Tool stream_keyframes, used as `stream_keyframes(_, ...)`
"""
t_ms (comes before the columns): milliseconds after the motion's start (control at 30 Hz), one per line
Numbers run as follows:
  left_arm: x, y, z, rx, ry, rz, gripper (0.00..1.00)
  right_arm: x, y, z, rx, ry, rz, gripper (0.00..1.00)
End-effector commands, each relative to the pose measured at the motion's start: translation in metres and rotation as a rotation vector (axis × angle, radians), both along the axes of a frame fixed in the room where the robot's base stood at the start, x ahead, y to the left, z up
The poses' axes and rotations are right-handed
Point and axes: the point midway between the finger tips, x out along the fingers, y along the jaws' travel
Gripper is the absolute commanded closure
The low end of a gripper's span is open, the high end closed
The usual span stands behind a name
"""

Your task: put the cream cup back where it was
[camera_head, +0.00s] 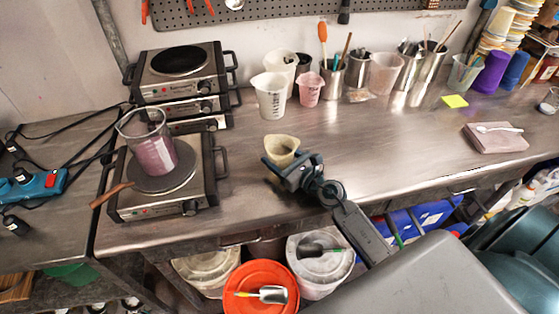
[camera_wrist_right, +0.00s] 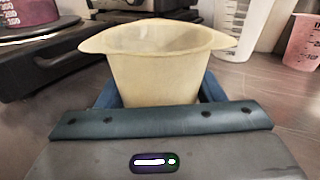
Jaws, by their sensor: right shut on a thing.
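The cream cup (camera_head: 281,145) is a small pale yellow cup with a wide, pointed rim. It is upright between the fingers of my right gripper (camera_head: 283,165), over the steel bench to the right of the front hot plate. In the right wrist view the cup (camera_wrist_right: 158,75) fills the middle, with the blue fingers of the right gripper (camera_wrist_right: 158,98) at its sides. The gripper is shut on the cup. Its lower part is hidden by the gripper, so I cannot tell whether it touches the bench. My left gripper is in neither view.
A front hot plate (camera_head: 205,172) bears a beaker of pink liquid (camera_head: 152,155). White jugs (camera_head: 270,102) and a pink cup (camera_head: 309,90) stand behind the cream cup. The steel bench (camera_head: 390,145) is clear to the right, up to a pinkish block (camera_head: 495,140). Buckets (camera_head: 258,275) stand below the front edge.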

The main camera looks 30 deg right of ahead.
Motion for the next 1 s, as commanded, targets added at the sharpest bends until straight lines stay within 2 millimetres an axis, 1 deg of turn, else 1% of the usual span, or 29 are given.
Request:
stream_keyframes(33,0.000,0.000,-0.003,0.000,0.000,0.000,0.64,0.000,0.000,-0.004,0.000,0.000,0.000,0.68)
stream_keyframes(267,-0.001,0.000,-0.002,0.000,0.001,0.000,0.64,0.000,0.000,-0.003,-0.001,-0.001,0.000,0.68)
stream_keyframes(400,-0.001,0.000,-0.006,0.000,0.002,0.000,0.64,0.000,0.000,-0.007,0.000,0.000,0.000,0.68)
stream_keyframes(433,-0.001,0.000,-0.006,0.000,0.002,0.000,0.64,0.000,0.000,-0.007,0.000,0.000,0.000,0.36)
stream_keyframes(533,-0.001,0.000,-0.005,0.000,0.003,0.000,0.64,0.000,0.000,-0.006,0.000,0.000,0.000,0.17)
stream_keyframes(800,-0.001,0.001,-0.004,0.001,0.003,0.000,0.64,0.000,0.000,-0.006,0.000,0.000,0.000,0.17)
stream_keyframes(900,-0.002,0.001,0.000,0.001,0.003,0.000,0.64,0.000,0.000,-0.001,-0.001,-0.001,0.000,0.17)
stream_keyframes(933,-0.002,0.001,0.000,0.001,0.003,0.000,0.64,-0.002,0.000,-0.002,-0.001,0.000,0.000,0.17)
stream_keyframes(1000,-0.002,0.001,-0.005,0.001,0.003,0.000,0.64,-0.011,-0.003,-0.005,-0.002,0.001,0.000,0.17)
